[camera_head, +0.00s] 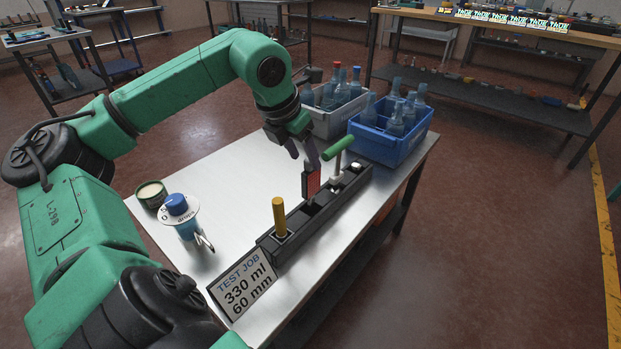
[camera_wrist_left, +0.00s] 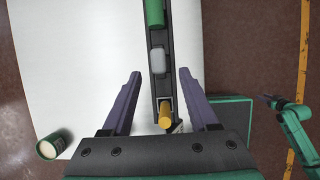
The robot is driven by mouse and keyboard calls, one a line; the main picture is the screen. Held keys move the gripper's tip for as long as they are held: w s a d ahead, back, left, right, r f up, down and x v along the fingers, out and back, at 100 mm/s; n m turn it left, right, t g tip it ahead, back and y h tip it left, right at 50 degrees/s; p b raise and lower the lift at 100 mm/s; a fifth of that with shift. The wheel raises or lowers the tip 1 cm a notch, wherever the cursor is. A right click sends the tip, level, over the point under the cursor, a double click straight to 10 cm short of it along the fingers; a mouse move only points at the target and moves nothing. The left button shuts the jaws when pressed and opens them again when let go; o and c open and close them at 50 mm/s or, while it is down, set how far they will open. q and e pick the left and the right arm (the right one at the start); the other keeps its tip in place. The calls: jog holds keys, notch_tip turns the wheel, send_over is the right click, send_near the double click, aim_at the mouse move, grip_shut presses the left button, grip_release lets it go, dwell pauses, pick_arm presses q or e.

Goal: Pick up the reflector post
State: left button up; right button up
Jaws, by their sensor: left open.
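The reflector post (camera_head: 312,184), with a flat red-orange panel in a dark frame, stands upright in the long dark rack (camera_head: 268,246) on the table. My left gripper (camera_head: 303,156) is above the rack, just over the reflector post, with its purple fingers spread and nothing between them. In the left wrist view my left gripper (camera_wrist_left: 157,84) has one finger on each side of the rack (camera_wrist_left: 154,85). A pale block (camera_wrist_left: 157,60) shows between a green handle and a yellow post there; I cannot tell if it is the reflector post.
The yellow post (camera_head: 279,216) and green T-handle (camera_head: 338,148) stand in the same rack. Grey (camera_head: 338,124) and blue (camera_head: 391,152) crates of bottles stand behind. A can (camera_head: 151,195), blue-capped bottle (camera_head: 177,205) and sign (camera_head: 243,283) stand nearer. The table left of the rack is mostly clear.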

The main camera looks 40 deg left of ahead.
aim_at(314, 181)
pick_arm(q)
jog(key=p+x, duration=0.1)
jog(key=x, duration=0.8)
jog(key=shift+w+d+f+p, duration=0.1)
jog(key=shift+f+p, duration=0.25)
jog(key=shift+p, duration=0.05)
jog(key=shift+w+f, duration=0.15)
jog(key=shift+f, duration=0.2)
jog(key=shift+r, duration=0.1)
grip_shut()
pick_arm(e)
jog(key=s+f, duration=0.2)
jog(key=s, duration=0.1)
jog(key=shift+d, duration=0.35)
